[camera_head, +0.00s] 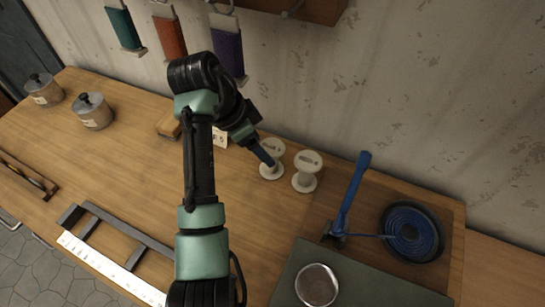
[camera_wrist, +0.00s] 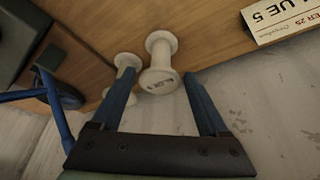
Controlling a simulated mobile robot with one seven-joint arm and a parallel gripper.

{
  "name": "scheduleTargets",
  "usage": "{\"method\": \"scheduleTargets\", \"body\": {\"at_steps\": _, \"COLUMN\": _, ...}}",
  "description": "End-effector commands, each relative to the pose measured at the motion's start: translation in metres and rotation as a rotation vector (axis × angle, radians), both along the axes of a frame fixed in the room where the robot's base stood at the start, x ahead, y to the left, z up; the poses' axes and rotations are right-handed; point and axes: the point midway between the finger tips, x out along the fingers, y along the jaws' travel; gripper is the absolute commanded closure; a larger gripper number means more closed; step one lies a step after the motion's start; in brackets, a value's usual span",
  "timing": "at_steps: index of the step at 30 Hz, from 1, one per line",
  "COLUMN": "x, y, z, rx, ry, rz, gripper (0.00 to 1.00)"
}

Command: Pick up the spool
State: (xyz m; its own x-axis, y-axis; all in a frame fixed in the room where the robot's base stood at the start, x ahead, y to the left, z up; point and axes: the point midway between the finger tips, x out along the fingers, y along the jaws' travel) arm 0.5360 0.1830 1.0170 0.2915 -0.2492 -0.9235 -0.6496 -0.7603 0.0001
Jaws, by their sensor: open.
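Two white spools stand side by side on the wooden workbench near the wall. The left spool (camera_head: 271,160) in the head view is at my gripper's tip, and the right spool (camera_head: 306,172) is just beside it. In the wrist view, one spool (camera_wrist: 159,62) lies between the two blue fingers of my gripper (camera_wrist: 165,92), with dark lettering on its end. The other spool (camera_wrist: 126,66) is to its left, partly behind the left finger. My gripper is open, with its fingers on either side of the lettered spool. I cannot tell whether they touch it.
A label card (camera_wrist: 286,20) stands near the spools. Two lidded pots (camera_head: 93,111) stand at left. The wall (camera_head: 400,85) is close behind the spools.

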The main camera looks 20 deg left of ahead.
Motion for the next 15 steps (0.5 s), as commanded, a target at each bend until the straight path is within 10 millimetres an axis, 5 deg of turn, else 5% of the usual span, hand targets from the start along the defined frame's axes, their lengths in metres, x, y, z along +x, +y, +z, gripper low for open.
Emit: {"method": "scheduleTargets", "body": {"at_steps": 15, "x": 0.018, "y": -0.016, "z": -0.055, "rx": 0.0, "ry": 0.002, "rz": -0.002, "gripper": 0.22}}
